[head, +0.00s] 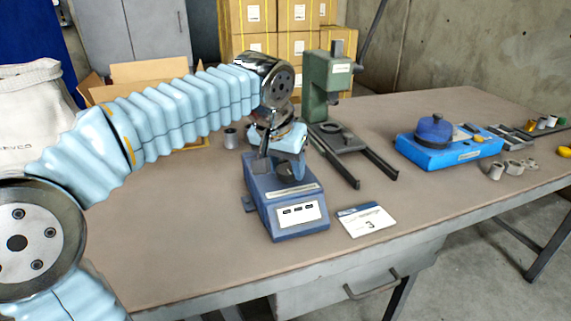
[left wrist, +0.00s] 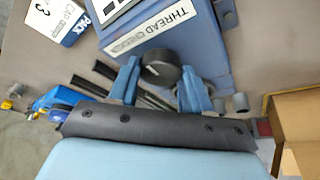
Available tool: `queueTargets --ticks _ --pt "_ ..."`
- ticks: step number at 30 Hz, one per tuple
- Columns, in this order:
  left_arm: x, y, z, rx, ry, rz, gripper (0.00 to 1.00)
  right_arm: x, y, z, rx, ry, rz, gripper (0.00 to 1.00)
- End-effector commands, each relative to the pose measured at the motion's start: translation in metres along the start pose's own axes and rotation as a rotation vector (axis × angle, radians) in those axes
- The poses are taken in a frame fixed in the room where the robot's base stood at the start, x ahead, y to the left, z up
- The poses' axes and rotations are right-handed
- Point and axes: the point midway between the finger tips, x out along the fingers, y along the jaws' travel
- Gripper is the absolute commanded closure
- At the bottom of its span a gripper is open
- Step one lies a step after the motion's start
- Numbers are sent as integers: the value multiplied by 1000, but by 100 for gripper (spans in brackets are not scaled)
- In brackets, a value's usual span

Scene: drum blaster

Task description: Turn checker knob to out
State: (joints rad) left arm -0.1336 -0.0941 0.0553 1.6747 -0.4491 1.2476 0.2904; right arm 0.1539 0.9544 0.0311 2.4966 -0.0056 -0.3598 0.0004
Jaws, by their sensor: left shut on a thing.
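The checker (head: 263,197) is a blue box with a sloped front and a white panel, standing on the table. In the left wrist view, the checker (left wrist: 205,25) carries a label beginning "THREAD". Its round dark knob (left wrist: 160,70) shows between the two blue fingers of my left gripper (left wrist: 157,92). In the head view, my left gripper (head: 286,165) is down at the top of the checker and shut on the knob, which is partly hidden by the fingers. I cannot read the knob's setting. My right gripper is not in view.
A white card marked 3 (head: 367,220) lies right of the checker. A green press (head: 325,85) with dark rails stands behind it. A blue device with a round cap (head: 440,150) and several small metal parts are farther right. The table's front left is clear.

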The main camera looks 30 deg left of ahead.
Motion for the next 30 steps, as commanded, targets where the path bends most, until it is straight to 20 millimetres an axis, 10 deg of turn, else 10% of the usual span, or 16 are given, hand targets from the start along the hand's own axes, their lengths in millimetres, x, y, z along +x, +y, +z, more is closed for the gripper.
queueTargets --ticks 6,7,11,22,30 --pt "0 0 0 -1 -1 0 82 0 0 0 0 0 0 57" --pt "0 0 0 -1 -1 0 47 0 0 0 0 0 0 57" --pt "0 0 0 0 -1 0 27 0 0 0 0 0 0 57" --pt "-6 0 0 1 1 1 27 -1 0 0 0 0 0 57" --pt "-62 0 -1 0 3 1 27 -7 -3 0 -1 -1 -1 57"
